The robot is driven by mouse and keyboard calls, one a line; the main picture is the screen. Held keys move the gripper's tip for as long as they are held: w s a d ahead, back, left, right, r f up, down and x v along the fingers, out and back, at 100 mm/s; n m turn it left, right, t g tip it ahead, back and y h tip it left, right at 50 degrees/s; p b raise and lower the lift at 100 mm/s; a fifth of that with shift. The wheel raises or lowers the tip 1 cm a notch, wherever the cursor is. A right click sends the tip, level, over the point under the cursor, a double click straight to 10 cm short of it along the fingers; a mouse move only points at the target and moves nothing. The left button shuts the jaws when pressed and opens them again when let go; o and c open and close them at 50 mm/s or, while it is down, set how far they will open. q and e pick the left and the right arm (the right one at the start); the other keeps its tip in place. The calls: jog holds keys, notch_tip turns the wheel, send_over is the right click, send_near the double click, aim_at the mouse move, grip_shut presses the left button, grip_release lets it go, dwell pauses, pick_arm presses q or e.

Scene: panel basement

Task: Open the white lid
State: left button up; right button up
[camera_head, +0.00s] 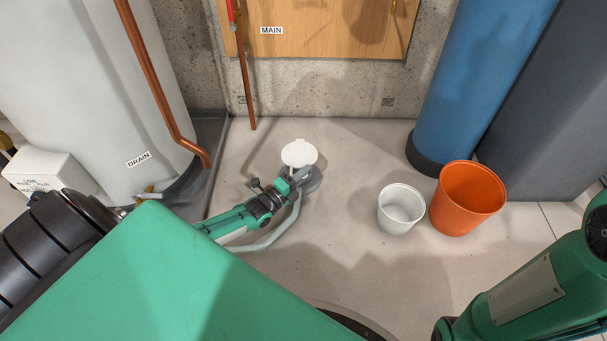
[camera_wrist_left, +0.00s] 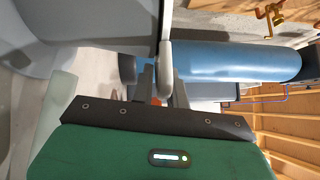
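The white lid (camera_head: 299,153) is a round disc with a small tab at its far edge. It shows raised and tilted at the far side of a round grey fitting (camera_head: 313,184) on the floor. My left gripper (camera_head: 298,174) is at the lid's near side, over the fitting, and hides part of both. In the left wrist view its two dark fingers (camera_wrist_left: 163,88) stand apart. A pale edge (camera_wrist_left: 165,55), probably the lid's, runs down near the gap; whether they touch it is unclear. My right gripper is out of view; only its green arm shows.
A white bucket (camera_head: 401,211) and an orange bucket (camera_head: 467,198) stand to the right. A blue tank (camera_head: 480,75) is behind them. A large white tank (camera_head: 85,70) and a copper pipe (camera_head: 150,85) are at left. Pale floor (camera_head: 350,255) is clear in front.

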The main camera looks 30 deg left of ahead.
pick_arm(q)
grip_shut()
jog(key=shift+r, duration=0.1)
